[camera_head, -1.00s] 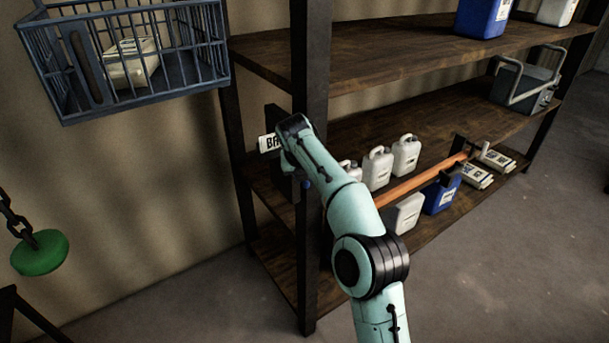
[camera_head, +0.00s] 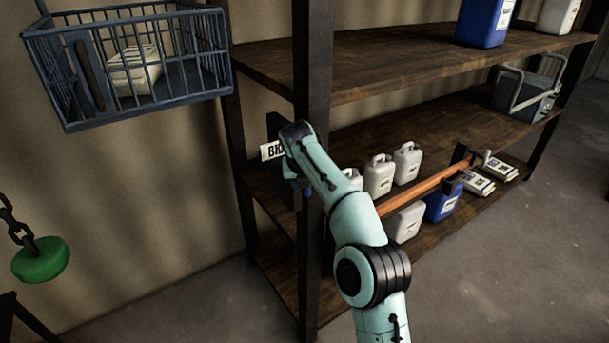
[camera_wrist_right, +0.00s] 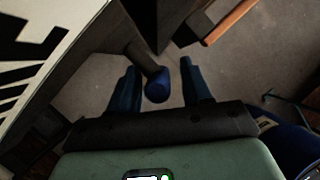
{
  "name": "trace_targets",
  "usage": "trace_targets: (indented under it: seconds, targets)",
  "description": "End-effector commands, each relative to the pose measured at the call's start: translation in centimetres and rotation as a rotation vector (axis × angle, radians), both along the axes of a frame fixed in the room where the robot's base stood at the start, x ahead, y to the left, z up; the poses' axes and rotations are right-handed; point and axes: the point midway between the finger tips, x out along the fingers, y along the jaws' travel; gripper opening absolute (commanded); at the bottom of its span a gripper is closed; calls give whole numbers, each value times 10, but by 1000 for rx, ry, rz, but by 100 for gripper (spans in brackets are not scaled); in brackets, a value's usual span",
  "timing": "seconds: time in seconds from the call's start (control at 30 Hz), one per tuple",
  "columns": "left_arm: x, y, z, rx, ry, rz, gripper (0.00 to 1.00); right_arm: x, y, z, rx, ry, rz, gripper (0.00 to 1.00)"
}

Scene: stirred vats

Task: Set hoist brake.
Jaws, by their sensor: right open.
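A white sign with black letters starting "BR" (camera_head: 270,150) is on the shelf's left end, partly covered by my right arm. The right wrist view shows a short dark lever (camera_wrist_right: 140,57) with a blue rounded knob (camera_wrist_right: 157,86). My right gripper (camera_wrist_right: 160,80) is open, with one dark blue finger on each side of the knob. I cannot tell whether either finger touches it; gaps show on both sides. In the head view the right gripper (camera_head: 300,189) is at the shelf post below the sign, mostly hidden by its wrist. My left gripper is not in view.
A dark shelf post (camera_head: 314,80) stands close beside my right wrist. An orange bar (camera_head: 425,190) runs along the shelf near white jugs (camera_head: 379,175) and a blue jug (camera_head: 443,200). A wire basket (camera_head: 150,105) and a green disc on a chain (camera_head: 40,261) hang at left.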

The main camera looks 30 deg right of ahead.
Motion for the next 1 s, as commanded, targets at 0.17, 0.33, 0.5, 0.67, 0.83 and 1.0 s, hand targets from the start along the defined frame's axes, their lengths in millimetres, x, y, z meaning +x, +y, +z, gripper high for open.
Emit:
trace_targets:
  seconds: [0.17, 0.33, 0.5, 0.67, 0.83, 1.0]
  targets:
    - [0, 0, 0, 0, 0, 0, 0, -9, 9, 28, 0, -7, 2, 48]
    - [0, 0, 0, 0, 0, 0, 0, -23, 22, 65, 1, -8, 2, 48]
    - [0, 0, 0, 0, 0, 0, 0, -36, 32, 96, 0, -4, 0, 48]
    - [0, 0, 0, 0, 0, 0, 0, -38, 34, 106, -1, -3, -1, 48]
    - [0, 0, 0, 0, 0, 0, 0, -43, 37, 113, 0, -1, 0, 48]
    - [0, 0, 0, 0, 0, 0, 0, -44, 38, 115, 1, 0, 0, 48]
